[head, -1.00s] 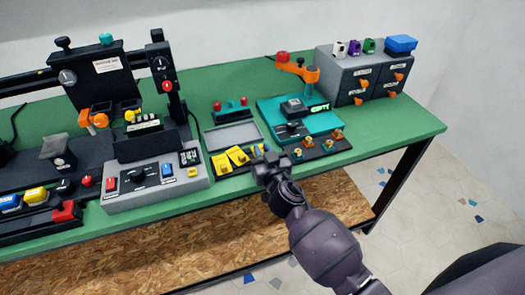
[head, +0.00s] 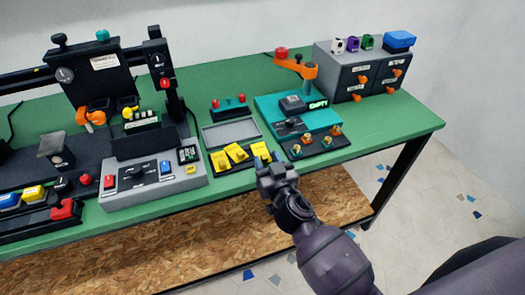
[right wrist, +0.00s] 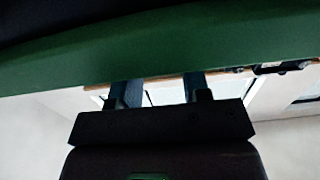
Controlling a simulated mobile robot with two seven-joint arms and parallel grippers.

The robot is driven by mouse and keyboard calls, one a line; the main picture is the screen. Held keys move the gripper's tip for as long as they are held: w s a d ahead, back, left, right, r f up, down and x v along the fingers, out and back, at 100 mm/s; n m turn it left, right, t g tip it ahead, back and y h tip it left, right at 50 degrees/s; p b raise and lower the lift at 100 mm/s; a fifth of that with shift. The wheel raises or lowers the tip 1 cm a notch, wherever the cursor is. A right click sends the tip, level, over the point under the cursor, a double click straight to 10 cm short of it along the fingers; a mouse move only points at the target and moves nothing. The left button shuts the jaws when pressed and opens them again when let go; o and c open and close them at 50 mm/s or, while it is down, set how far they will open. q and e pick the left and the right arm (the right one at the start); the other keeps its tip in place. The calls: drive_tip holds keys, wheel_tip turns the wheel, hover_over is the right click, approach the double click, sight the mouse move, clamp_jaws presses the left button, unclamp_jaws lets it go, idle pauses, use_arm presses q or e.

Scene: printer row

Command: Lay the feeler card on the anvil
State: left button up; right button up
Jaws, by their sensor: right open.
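Three yellow pieces (head: 236,153), which look like the feeler cards, lie in a black tray at the table's front edge. Right of them is a teal device (head: 268,106) with a lit "EMPTY" display (head: 318,104) and an orange arm (head: 295,65). A dark raised block (head: 292,104) on it may be the anvil; nothing yellow lies on it. My right gripper (head: 272,172) is open and empty, just in front of the table edge below the yellow pieces. Its fingers (right wrist: 163,93) show apart in the right wrist view. My left gripper is not in view.
A grey tray (head: 230,133) lies behind the yellow pieces. Orange and brass knobs on a dark plate (head: 318,145) stand right of my gripper. A grey drawer cabinet (head: 345,85) is at the back right. A grey control panel (head: 150,180) and a black machine stand left.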

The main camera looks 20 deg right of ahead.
drive_tip(key=s, duration=0.6)
drive_tip(key=s+d+f+g, duration=0.3)
drive_tip(key=s+d+f, duration=0.2)
drive_tip(key=s+f, duration=0.2)
drive_tip(key=s+d+f+g, duration=0.4)
drive_tip(key=s+f, duration=0.3)
drive_tip(key=s, duration=0.4)
drive_tip(key=shift+d+f+n+h, duration=0.3)
drive_tip(key=shift+d+h, duration=0.1)
drive_tip(key=shift+d, duration=0.25)
